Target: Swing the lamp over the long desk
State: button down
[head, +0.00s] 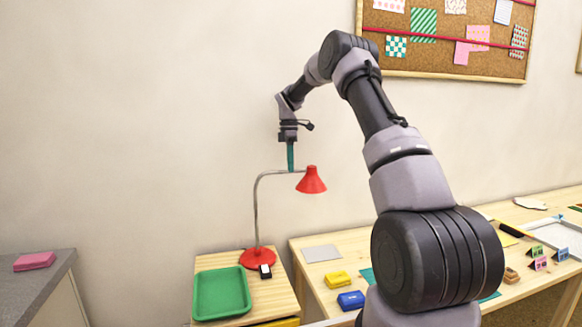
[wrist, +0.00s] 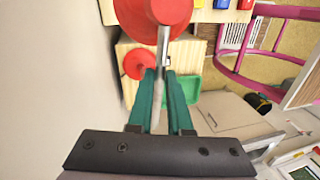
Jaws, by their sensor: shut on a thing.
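The lamp has a red shade (head: 311,181), a thin bent grey metal arm (head: 256,205) and a round red base (head: 258,259). The base stands on a small wooden cabinet (head: 285,297). The shade hangs at the right of the base, seen in front of the long desk's left end (head: 313,267). My gripper (head: 291,168) points down with teal fingers shut on the lamp's arm close to the shade. In the wrist view the grey arm (wrist: 163,45) runs between my fingertips (wrist: 161,73), with the shade (wrist: 158,10) above and the base (wrist: 137,65) at left.
A green tray (head: 221,316) and a small black stamp-like item (head: 265,271) lie on the cabinet. Yellow (head: 338,279) and blue (head: 351,300) inkpads and a grey sheet (head: 321,253) lie on the desk. A pink block (head: 34,261) lies on a grey counter at left.

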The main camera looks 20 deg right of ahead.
dwell(0.4)
jog(key=c, duration=0.8)
grip_release()
jog(key=shift+c, duration=0.2)
notch_tip(320, 180, up, 11)
jog(key=w, duration=0.2)
jog(key=shift+f, duration=0.2)
jog(key=shift+w+d, duration=0.1)
